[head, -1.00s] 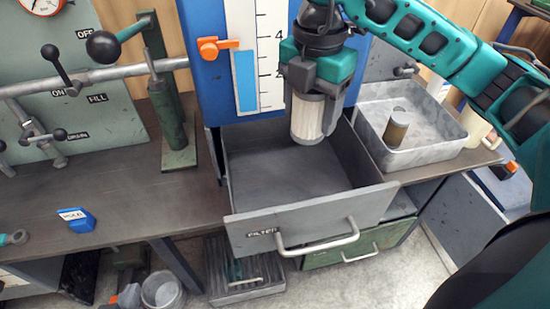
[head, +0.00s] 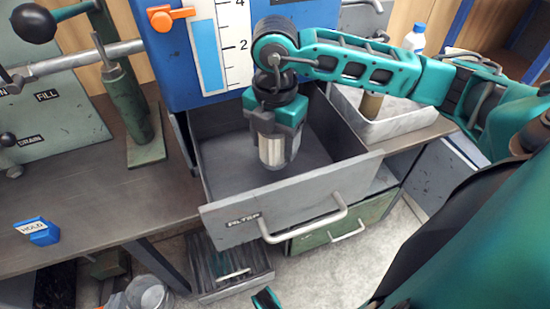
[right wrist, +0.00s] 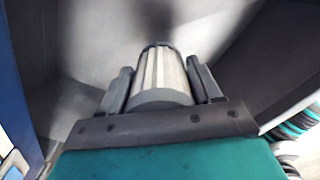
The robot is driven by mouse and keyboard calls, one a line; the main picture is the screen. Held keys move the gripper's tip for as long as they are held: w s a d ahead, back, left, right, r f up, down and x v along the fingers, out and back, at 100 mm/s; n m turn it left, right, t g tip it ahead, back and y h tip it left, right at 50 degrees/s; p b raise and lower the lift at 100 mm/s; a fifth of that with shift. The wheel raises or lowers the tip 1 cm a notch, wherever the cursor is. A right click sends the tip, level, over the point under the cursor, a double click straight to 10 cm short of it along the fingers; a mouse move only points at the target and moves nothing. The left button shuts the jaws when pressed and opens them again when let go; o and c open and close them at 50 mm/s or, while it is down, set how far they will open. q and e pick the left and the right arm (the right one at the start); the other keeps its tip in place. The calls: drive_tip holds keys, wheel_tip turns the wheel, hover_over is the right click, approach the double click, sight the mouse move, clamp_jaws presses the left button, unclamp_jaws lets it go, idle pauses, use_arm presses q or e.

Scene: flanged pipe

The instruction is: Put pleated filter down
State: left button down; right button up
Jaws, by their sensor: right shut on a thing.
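The pleated filter (head: 272,155) is a pale ribbed cylinder, held upright inside the open FILTER drawer (head: 318,207). My right gripper (head: 275,140) reaches down into the drawer and is shut on the filter. In the right wrist view the filter (right wrist: 160,72) sits between the two dark fingers. I cannot tell whether its lower end touches the drawer floor. A teal piece at the bottom edge of the head view may belong to my left arm (head: 265,299); its fingers cannot be made out.
A grey metal tray (head: 400,126) with a brownish cylinder stands right of the drawer. The blue gauge panel (head: 172,60) rises behind it. A blue HOLD block (head: 38,232) lies on the bench at left. A green drawer (head: 340,222) is below. The drawer floor around the filter looks clear.

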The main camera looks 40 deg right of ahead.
sight(275, 160)
wheel_tip(275, 160, down, 5)
drive_tip(key=shift+r+b, duration=0.1)
drive_tip(key=shift+b, duration=0.45)
drive_tip(key=shift+f, duration=0.3)
drive_tip(key=o, duration=0.7)
drive_tip(key=shift+f, duration=0.15)
drive_tip(key=o, duration=0.5)
